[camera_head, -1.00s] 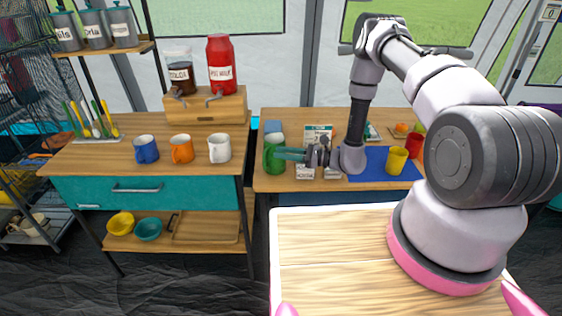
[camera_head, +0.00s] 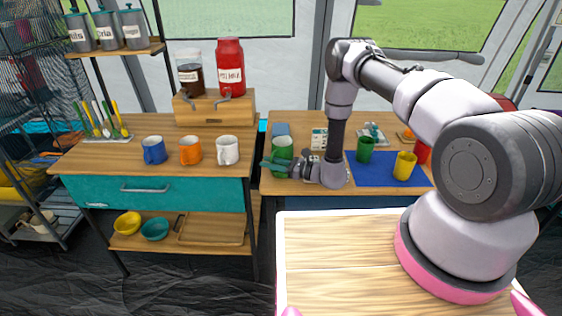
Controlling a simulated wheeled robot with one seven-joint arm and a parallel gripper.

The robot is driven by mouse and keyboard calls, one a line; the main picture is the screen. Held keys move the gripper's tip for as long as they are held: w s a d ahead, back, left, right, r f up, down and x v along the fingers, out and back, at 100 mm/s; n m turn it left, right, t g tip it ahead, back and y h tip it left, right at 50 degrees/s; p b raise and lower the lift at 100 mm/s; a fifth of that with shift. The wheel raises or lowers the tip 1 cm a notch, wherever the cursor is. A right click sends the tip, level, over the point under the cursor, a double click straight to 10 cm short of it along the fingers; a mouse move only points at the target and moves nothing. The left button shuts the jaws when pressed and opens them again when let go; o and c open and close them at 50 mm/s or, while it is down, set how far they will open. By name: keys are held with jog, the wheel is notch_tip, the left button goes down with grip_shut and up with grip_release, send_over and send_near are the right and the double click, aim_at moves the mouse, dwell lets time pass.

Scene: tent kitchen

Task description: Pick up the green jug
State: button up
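A green jug-like vessel (camera_head: 283,146) stands upright near the left end of the right-hand table. My gripper (camera_head: 268,165) is low in front of it, pointing left, with its teal fingers overlapping the vessel's lower part in the picture. I cannot tell whether the fingers touch it, or whether they are open or shut. A second, smaller green cup (camera_head: 365,150) stands on the blue mat (camera_head: 377,173), to the right of my arm.
A yellow cup (camera_head: 404,166) and a red cup (camera_head: 423,152) stand at the mat's right. Small labelled items sit behind my wrist. The left table holds a blue mug (camera_head: 154,150), an orange mug (camera_head: 190,150) and a white mug (camera_head: 228,150). A gap separates the tables.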

jog(key=shift+x, duration=1.15)
grip_shut()
dwell(0.5)
